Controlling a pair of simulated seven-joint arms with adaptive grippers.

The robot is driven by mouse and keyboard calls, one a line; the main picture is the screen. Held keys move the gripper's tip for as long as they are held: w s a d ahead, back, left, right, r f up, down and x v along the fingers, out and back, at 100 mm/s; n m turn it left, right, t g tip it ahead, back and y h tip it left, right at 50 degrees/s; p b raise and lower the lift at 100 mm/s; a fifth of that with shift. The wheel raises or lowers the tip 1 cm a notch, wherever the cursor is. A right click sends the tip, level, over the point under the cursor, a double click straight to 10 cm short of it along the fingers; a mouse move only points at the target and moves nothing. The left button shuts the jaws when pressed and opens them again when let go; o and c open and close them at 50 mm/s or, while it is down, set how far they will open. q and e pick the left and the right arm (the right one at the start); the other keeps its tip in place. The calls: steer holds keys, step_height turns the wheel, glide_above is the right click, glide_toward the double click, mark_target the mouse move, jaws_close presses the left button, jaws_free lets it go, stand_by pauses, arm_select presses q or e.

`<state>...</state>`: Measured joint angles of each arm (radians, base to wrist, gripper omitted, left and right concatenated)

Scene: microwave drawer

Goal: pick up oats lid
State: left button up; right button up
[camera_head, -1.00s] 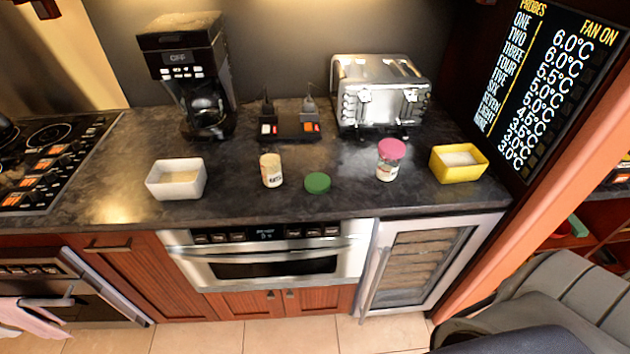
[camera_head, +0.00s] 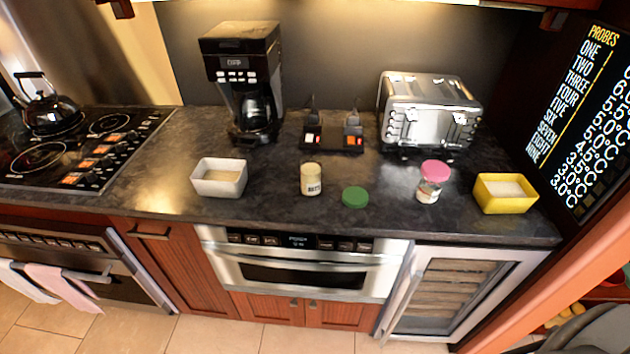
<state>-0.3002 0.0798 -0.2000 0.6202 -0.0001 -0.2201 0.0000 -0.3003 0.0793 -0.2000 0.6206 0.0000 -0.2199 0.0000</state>
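A round green lid (camera_head: 355,197) lies flat on the dark counter. Just left of it stands a small cream jar (camera_head: 311,179) with dark lettering that seems to read "OATS"; I cannot tell whether its top is open. A second jar with a pink lid (camera_head: 435,171) stands to the right of the green lid. Neither of my grippers shows in the head view.
A white box (camera_head: 220,178) and a yellow box (camera_head: 505,193) stand on the counter (camera_head: 270,207). Behind are a coffee maker (camera_head: 244,82), a small black stand (camera_head: 333,136) and a toaster (camera_head: 428,110). A microwave drawer (camera_head: 300,268) sits below. The counter around the green lid is clear.

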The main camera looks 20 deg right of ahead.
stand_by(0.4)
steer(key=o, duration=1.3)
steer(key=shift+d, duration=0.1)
